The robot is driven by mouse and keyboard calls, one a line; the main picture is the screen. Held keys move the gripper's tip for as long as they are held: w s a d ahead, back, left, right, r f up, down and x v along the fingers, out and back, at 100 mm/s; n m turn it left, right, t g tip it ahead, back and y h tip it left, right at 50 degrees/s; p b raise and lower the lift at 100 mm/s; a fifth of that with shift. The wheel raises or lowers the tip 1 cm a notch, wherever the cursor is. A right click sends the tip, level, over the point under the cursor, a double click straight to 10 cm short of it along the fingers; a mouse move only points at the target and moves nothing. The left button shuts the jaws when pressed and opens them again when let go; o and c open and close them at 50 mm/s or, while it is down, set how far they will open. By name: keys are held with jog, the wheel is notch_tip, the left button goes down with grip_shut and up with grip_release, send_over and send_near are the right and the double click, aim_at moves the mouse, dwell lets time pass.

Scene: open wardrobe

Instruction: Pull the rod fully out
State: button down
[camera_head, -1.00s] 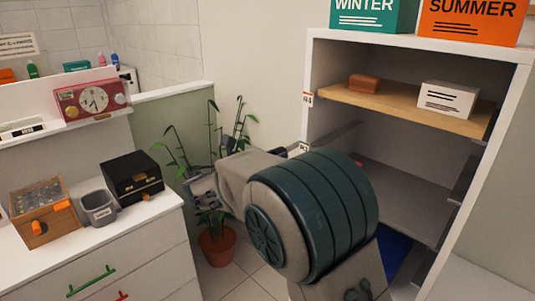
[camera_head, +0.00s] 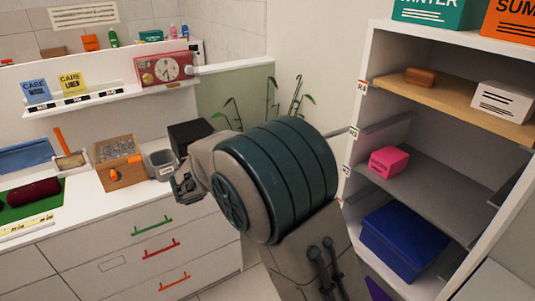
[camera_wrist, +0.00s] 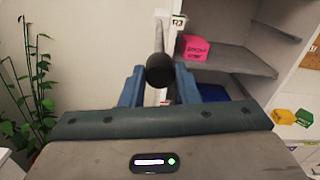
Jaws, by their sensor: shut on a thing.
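The rod (camera_wrist: 159,44) shows in the wrist view with a dark round end toward me. It runs away toward the wardrobe's front left post, by the R3 label. My gripper (camera_wrist: 160,79) has its blue fingers on both sides of the rod's near end and is shut on it. In the head view a short grey length of the rod (camera_head: 337,132) shows between my arm and the post at R3. My arm hides the rest of it and my gripper there. I cannot tell whether the far end is still inside the wardrobe (camera_head: 362,100).
Inside the wardrobe are a pink box (camera_head: 389,161) on a grey shelf and a blue box (camera_head: 402,238) below. A wooden shelf (camera_head: 450,95) is above. A white dresser (camera_head: 110,248) with small containers stands left, a plant (camera_wrist: 30,103) behind my arm.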

jog(key=shift+a+f, duration=0.1)
jog(key=c, duration=1.5)
grip_release()
jog(key=o, duration=0.4)
jog(key=shift+s+a, duration=0.15)
jog(key=b+v, duration=0.2)
jog(key=v, duration=1.2)
